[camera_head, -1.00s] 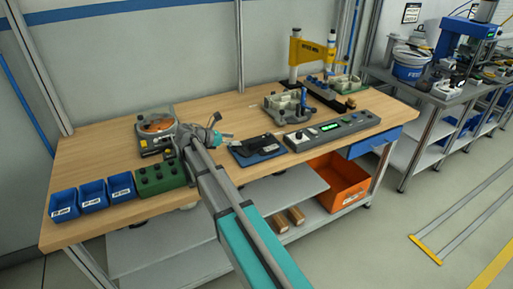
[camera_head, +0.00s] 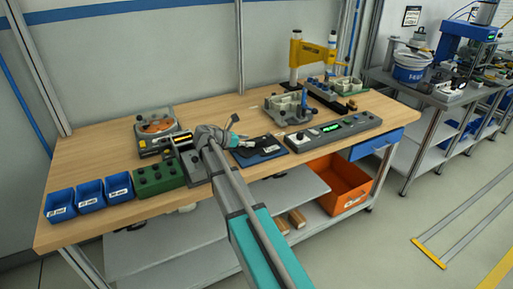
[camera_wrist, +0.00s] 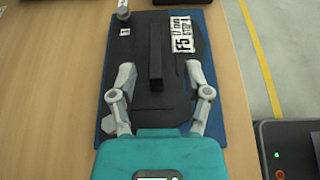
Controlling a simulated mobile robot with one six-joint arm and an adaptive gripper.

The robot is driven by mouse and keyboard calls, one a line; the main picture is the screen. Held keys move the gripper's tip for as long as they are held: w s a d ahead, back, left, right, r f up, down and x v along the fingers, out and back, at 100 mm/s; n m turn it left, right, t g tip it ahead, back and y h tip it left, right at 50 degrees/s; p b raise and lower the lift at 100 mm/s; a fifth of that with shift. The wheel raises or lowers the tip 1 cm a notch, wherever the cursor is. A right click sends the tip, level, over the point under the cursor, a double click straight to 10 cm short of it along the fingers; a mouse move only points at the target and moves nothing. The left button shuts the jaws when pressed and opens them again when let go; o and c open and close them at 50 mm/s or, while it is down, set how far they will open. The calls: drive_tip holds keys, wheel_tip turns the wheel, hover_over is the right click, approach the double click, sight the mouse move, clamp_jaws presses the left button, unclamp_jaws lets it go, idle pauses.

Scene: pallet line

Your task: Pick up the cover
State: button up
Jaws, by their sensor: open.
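The black cover (camera_wrist: 138,45) lies flat on a blue mat (camera_wrist: 217,90) in the wrist view. It has a raised black bar (camera_wrist: 156,72) in its middle and a white label at its upper right. My gripper (camera_wrist: 160,67) is open above it, with one finger on each side of the bar and gaps between. I cannot tell how high the fingertips are. In the head view my gripper (camera_head: 236,141) is over the left part of the mat (camera_head: 264,157) and hides some of the cover.
A grey control panel (camera_head: 333,131) stands right of the mat; its corner shows in the wrist view (camera_wrist: 285,140). A green button box (camera_head: 158,178) and blue bins (camera_head: 90,194) stand to the left. A fixture (camera_head: 290,106) stands behind. Bare wood borders the mat.

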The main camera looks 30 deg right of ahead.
sight(258, 141)
drive_tip(key=x, duration=0.1)
drive_tip(key=b+x, duration=0.1)
drive_tip(key=x, duration=0.1)
drive_tip(key=shift+w+d+f, duration=0.15)
drive_tip(key=shift+w+f, duration=0.05)
drive_tip(key=shift+w, duration=0.1)
drive_tip(key=shift+b+x, duration=0.4)
drive_tip(key=shift+x, duration=0.4)
drive_tip(key=shift+r, duration=0.1)
clamp_jaws()
